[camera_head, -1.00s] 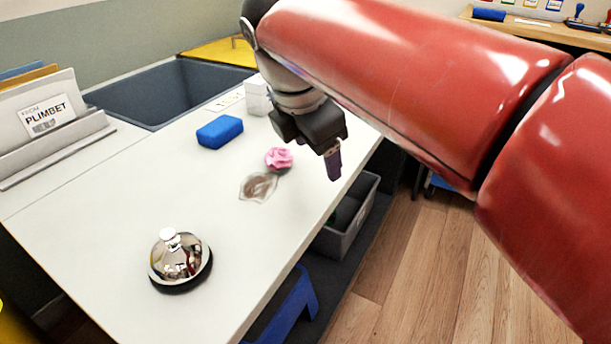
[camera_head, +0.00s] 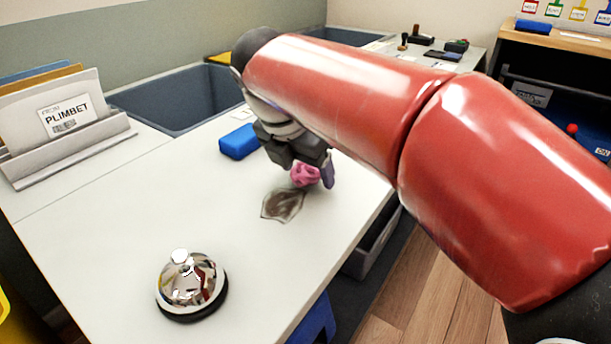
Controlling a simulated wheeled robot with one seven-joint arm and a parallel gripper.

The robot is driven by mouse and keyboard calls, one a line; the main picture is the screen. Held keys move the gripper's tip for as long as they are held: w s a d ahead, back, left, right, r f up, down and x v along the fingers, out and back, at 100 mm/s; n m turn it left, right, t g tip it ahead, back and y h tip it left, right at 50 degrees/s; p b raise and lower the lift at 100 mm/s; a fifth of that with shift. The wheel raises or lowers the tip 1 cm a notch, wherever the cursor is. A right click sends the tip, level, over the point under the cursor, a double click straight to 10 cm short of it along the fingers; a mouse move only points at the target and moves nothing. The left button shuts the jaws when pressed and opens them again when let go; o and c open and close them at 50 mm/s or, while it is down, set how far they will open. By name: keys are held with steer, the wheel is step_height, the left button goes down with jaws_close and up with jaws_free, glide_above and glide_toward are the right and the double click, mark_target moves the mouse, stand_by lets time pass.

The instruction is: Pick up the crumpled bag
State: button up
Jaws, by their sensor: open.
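A flat, clear, crinkled bag (camera_head: 283,206), brownish inside, lies on the white table. Right behind it is a pink crumpled lump (camera_head: 304,176); I cannot tell if it belongs to the bag. My gripper (camera_head: 315,174) is low over the table, pointing down at the pink lump. One finger shows at the lump's right side; the other finger is hidden. The jaws are open, and I cannot tell if they touch the lump.
A blue block (camera_head: 238,142) lies just left of my gripper. A chrome bell (camera_head: 190,285) stands at the front of the table (camera_head: 110,225). A letter holder (camera_head: 65,150) is at left, beside a sunken dark bin (camera_head: 175,100). The table between bell and holder is clear.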

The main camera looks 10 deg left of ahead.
steer(key=shift+c, duration=0.3)
steer(key=c, duration=1)
